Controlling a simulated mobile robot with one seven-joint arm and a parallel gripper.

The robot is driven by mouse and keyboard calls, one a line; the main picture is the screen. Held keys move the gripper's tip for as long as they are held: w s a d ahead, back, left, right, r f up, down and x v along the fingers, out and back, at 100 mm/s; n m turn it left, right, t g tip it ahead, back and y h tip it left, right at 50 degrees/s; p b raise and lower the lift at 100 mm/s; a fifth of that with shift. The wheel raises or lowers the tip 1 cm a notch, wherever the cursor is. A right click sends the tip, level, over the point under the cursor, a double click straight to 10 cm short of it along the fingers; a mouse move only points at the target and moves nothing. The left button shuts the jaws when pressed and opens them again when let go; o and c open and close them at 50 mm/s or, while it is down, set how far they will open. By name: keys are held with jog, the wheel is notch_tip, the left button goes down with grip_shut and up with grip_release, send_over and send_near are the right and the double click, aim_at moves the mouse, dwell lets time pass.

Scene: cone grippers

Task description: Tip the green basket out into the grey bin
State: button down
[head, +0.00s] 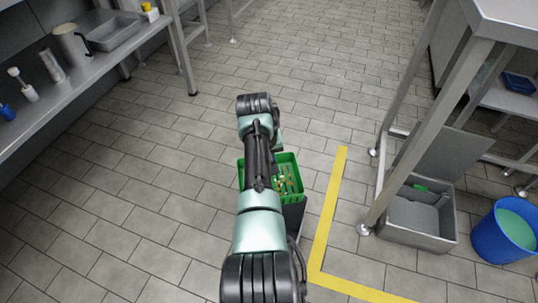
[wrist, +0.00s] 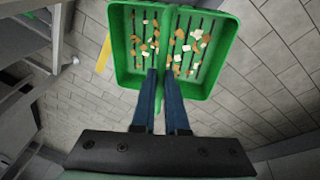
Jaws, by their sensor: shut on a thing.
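In the head view the basket (head: 293,198) is partly hidden behind my arm, above the floor, and looks roughly level. A grey bin (head: 405,237) with a raised lid stands on the floor at the right, beside a table leg, apart from the basket. A small green thing shows at its back. The fingertips are hidden in the head view.
A blue tub (head: 490,234) stands right of the grey bin. A yellow line (head: 327,220) marks the floor. A steel counter (head: 60,80) with utensils runs along the left. The middle floor is clear.

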jog(key=shift+s+d+r+t+p, duration=0.15)
jog(key=shift+s+t+p, duration=0.5)
jog(key=shift+p, duration=1)
jog(key=shift+s+d+f+t+p, duration=0.1)
jog(key=shift+s+f+t+p, duration=0.2)
jog(key=shift+s+t+p, duration=0.2)
jog(key=shift+s+d+f+t+y, duration=0.1)
jog(key=shift+s+f+t+y, duration=0.1)
jog(key=shift+s+f+t, duration=0.25)
jog(key=shift+s+d+f+t+y, duration=0.1)
jog(key=shift+s+t+y, duration=0.15)
jog(key=shift+t, duration=0.35)
jog(key=shift+s+t+b, duration=0.3)
jog(key=shift+b, duration=0.05)
jog(key=shift+s+f+t+b, duration=0.3)
jog(key=shift+f+b, duration=0.05)
jog(key=shift+b, duration=0.15)
jog(key=s+f+t+b, duration=0.1)
jog(key=s+t+b, duration=0.2)
jog(key=b, duration=0.6)
jog(key=s+d+f+m+t+y+b, duration=0.1)
jog(key=s+f+t+b, duration=0.1)
jog(key=t+b, duration=0.3)
jog(key=s+b, duration=0.1)
jog(key=b, duration=0.3)
jog(key=shift+s+d+f, duration=0.15)
jog(key=shift+s+d, duration=0.05)
jog(key=shift+s, duration=0.2)
